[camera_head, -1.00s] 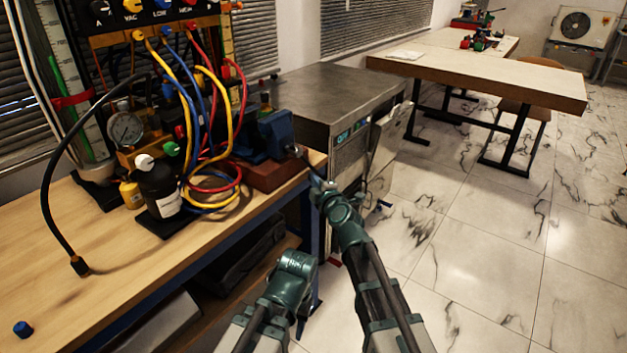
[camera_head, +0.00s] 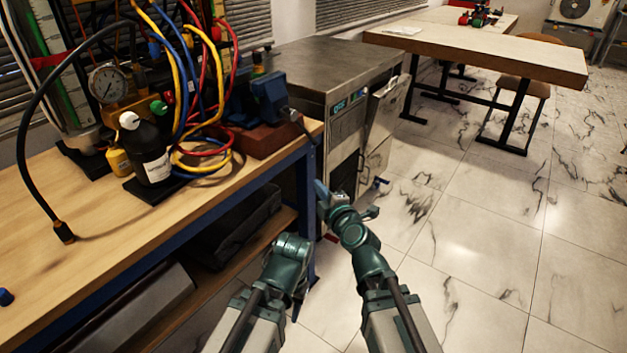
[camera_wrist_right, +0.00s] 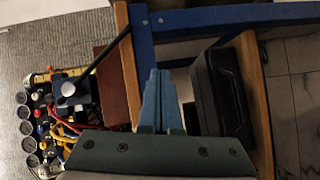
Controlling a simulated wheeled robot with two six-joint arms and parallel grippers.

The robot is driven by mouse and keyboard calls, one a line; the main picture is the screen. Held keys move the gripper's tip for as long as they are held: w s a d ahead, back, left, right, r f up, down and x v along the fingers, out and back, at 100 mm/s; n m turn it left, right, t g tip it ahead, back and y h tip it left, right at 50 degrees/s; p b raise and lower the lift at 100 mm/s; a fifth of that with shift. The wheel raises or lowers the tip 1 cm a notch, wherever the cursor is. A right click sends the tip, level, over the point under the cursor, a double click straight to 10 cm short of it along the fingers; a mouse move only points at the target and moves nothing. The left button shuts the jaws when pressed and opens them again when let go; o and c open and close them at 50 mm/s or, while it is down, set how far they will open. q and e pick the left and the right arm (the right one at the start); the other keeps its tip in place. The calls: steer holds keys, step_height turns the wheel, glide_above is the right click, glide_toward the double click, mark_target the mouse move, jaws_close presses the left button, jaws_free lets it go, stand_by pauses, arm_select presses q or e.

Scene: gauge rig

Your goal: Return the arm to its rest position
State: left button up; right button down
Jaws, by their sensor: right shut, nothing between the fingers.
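My right gripper (camera_head: 321,190) is shut and empty in the head view. Its fingertips point up and left, beyond the bench's front right corner and below the blue vise (camera_head: 270,98). In the right wrist view the two blue fingers (camera_wrist_right: 160,100) lie together with nothing between them. My left arm (camera_head: 287,258) is folded low in front of the bench, left of the right arm; its gripper fingers do not show.
The wooden bench (camera_head: 110,240) holds a dial gauge (camera_head: 107,82), a black bottle (camera_head: 150,152) and coloured hoses. A dark case (camera_head: 240,222) lies on its lower shelf. A metal cabinet (camera_head: 325,65) stands behind. Tiled floor (camera_head: 480,240) on the right is open.

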steer(key=s+d+f+m+g+h, duration=0.1)
steer(key=s+d+f+m+g, duration=0.1)
steer(key=s+f+m+g, duration=0.35)
steer(key=s+d+f+m+g, duration=0.2)
steer(key=f+m+g, duration=0.1)
steer(key=f, duration=0.5)
steer(key=s+d+f+m+g+h, duration=0.5)
steer(key=s+d+f+m+g, duration=0.1)
steer(key=s+d+m, duration=0.45)
steer(key=s+a+n+g+h, duration=0.1)
steer(key=s+a+n, duration=0.15)
steer(key=a, duration=0.25)
steer(key=s+a+n, duration=0.1)
steer(key=s+a, duration=0.2)
steer(key=a, duration=0.3)
step_height(320, 180, up, 34)
steer(key=p, duration=3.3)
steer(key=shift+d+p, duration=0.15)
steer(key=shift+p, duration=0.2)
